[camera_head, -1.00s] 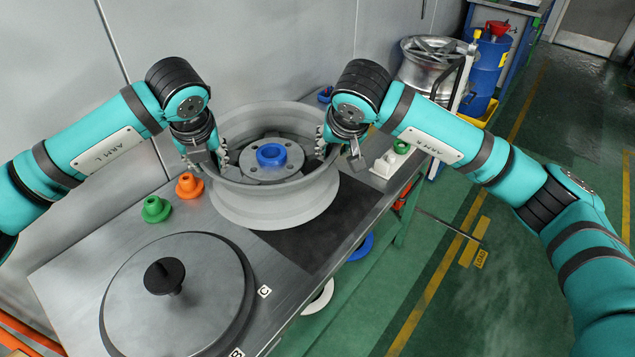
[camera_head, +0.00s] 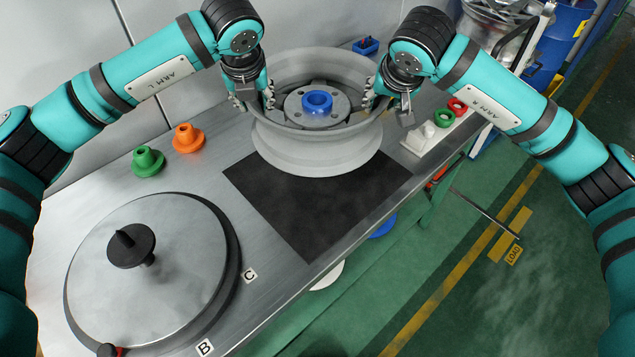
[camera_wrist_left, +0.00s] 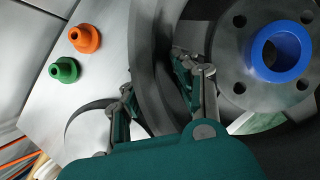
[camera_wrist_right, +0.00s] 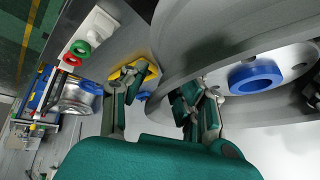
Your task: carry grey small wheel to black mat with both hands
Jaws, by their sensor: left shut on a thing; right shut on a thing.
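The grey small wheel (camera_head: 316,160) is held between my two grippers above the back part of the black mat (camera_head: 305,205). A blue ring-shaped piece (camera_head: 317,102) sits at its hub. My left gripper (camera_head: 254,98) is shut on the left side of the wheel rim, with one finger inside the rim and one outside in the left wrist view (camera_wrist_left: 160,95). My right gripper (camera_head: 384,97) is shut on the right side of the rim, which also shows in the right wrist view (camera_wrist_right: 165,95). I cannot tell the exact gap between wheel and mat.
An orange spindle piece (camera_head: 187,139) and a green one (camera_head: 148,161) stand at the left on the metal table. A large round lid with a black knob (camera_head: 131,245) lies at front left. A white holder with green and red rings (camera_head: 432,132) stands to the right.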

